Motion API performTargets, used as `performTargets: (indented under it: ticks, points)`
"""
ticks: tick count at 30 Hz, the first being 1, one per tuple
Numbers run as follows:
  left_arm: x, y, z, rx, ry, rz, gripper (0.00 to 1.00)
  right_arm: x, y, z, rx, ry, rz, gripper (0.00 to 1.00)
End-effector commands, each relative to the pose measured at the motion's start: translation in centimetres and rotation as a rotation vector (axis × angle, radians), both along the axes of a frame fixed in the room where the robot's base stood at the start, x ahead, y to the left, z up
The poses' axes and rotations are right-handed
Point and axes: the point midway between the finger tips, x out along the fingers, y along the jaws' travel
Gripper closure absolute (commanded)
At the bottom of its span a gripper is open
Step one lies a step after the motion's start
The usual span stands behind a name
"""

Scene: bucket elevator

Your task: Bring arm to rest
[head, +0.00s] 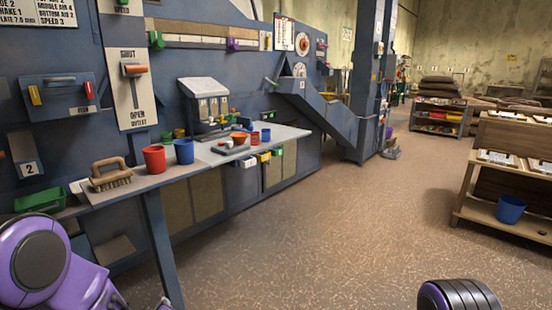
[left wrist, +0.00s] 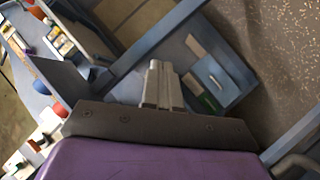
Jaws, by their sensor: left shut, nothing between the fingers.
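My left arm (head: 45,260) shows as purple links at the lower left of the head view, close to the near end of the workbench. My left gripper (left wrist: 163,85) shows in the left wrist view with its two grey fingers together and nothing between them. Its fingers stand out against the blue bench frame beyond them. A dark ringed, purple-edged part of my own body shows at the bottom right of the head view. My right gripper is not in view.
The grey workbench (head: 215,155) along the blue machine holds a brush (head: 110,174), a red cup (head: 154,158) and a blue cup (head: 184,151). A green bin (head: 40,199) sits near my left arm. A wooden shelf with a blue bucket (head: 510,209) stands right. The middle floor is clear.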

Motion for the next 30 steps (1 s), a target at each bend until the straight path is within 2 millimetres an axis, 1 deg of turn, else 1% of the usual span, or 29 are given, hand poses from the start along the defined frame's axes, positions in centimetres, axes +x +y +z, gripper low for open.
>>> performTargets:
  ticks: [1,2,3,5,6,8,9,11,12,14,15,17,18,19,21,23,27,30]
  points:
    - [-3.2,0.0,-3.7,0.055,0.127,-0.037,1.00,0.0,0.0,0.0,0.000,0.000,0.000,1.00]
    - [-5.2,0.0,-5.7,0.087,0.200,-0.062,1.00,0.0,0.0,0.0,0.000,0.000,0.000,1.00]
    - [-7.9,0.0,-8.0,0.124,0.293,-0.097,1.00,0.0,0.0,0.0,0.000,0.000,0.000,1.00]
    - [-11.9,0.2,-11.0,0.166,0.421,-0.142,1.00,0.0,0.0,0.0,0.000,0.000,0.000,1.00]
    - [-14.4,0.3,-12.6,0.183,0.496,-0.165,1.00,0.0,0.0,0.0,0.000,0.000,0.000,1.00]
    - [-18.1,0.4,-14.5,0.199,0.595,-0.194,1.00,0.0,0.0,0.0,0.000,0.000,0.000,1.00]
    - [-20.3,0.5,-15.6,0.202,0.654,-0.207,1.00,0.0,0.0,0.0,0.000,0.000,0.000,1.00]
    - [-23.6,0.7,-16.9,0.204,0.735,-0.221,1.00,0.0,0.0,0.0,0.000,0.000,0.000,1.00]
    - [-25.7,0.9,-17.6,0.204,0.785,-0.227,1.00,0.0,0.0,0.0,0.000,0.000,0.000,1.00]
    - [-28.6,1.1,-18.5,0.204,0.855,-0.235,1.00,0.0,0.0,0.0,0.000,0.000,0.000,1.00]
    - [-30.5,1.2,-19.1,0.204,0.900,-0.241,1.00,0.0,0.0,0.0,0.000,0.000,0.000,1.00]
    - [-33.2,1.4,-20.1,0.202,0.964,-0.249,1.00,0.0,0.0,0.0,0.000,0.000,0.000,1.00]
    - [-35.0,1.4,-20.8,0.198,1.006,-0.255,1.00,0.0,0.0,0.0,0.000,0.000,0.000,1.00]
    - [-34.3,1.4,-18.1,0.199,0.989,-0.253,1.00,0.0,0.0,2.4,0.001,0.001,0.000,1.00]
    - [-34.1,1.4,-15.8,0.200,0.983,-0.251,1.00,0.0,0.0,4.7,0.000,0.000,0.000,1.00]
    - [-34.1,1.3,-14.0,0.200,0.983,-0.251,1.00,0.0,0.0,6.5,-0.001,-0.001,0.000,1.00]
    - [-34.0,1.3,-9.4,0.199,0.982,-0.250,1.00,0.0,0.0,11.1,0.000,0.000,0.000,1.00]
    - [-34.0,1.3,-6.4,0.199,0.981,-0.249,1.00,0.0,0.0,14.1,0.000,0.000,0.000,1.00]
